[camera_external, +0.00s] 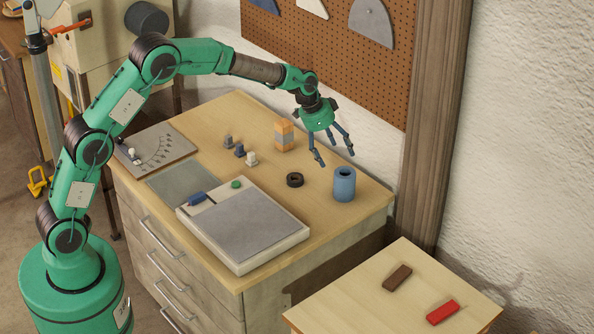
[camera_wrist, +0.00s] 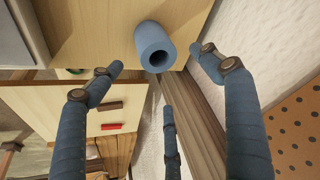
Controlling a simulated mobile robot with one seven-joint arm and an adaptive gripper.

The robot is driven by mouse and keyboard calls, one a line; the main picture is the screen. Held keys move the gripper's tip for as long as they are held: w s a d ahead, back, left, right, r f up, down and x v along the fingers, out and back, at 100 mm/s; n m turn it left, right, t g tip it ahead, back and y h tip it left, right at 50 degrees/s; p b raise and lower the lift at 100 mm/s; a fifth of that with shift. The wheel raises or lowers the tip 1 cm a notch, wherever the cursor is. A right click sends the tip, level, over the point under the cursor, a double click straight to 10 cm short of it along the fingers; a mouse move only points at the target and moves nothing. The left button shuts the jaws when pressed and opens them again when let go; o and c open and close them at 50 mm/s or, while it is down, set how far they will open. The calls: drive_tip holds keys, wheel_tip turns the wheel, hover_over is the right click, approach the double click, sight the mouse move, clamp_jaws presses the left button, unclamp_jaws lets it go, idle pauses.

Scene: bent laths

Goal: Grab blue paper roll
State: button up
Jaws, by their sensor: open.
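The blue paper roll (camera_external: 344,187) stands upright near the right corner of the wooden cabinet top, its open hole facing up. In the wrist view the blue roll (camera_wrist: 154,45) shows at the top centre, between and beyond the fingers. My gripper (camera_external: 332,153) hangs above the cabinet top, up and slightly left of the roll. Its blue-grey fingers are spread apart, and they also frame the wrist view (camera_wrist: 165,75). The gripper is open and empty, apart from the roll.
A black ring (camera_external: 295,180) lies left of the roll. An orange-and-white carton (camera_external: 284,134) and several small knobbed pieces stand behind. A flat grey-topped box (camera_external: 245,225) lies at the front. A lower side table (camera_external: 350,307) holds a brown block (camera_external: 397,277) and a red block (camera_external: 442,312). A pegboard wall (camera_external: 330,55) rises behind.

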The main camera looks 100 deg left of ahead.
sight(345, 172)
drive_tip(key=x, duration=0.5)
drive_tip(key=shift+f+b, duration=0.15)
drive_tip(key=shift+b, duration=0.15)
drive_tip(key=shift+f, duration=0.1)
drive_tip(key=shift+b+x, duration=0.65)
drive_tip(key=shift+x, duration=1.85)
drive_tip(key=shift+d, duration=0.1)
drive_tip(key=c, duration=1.2)
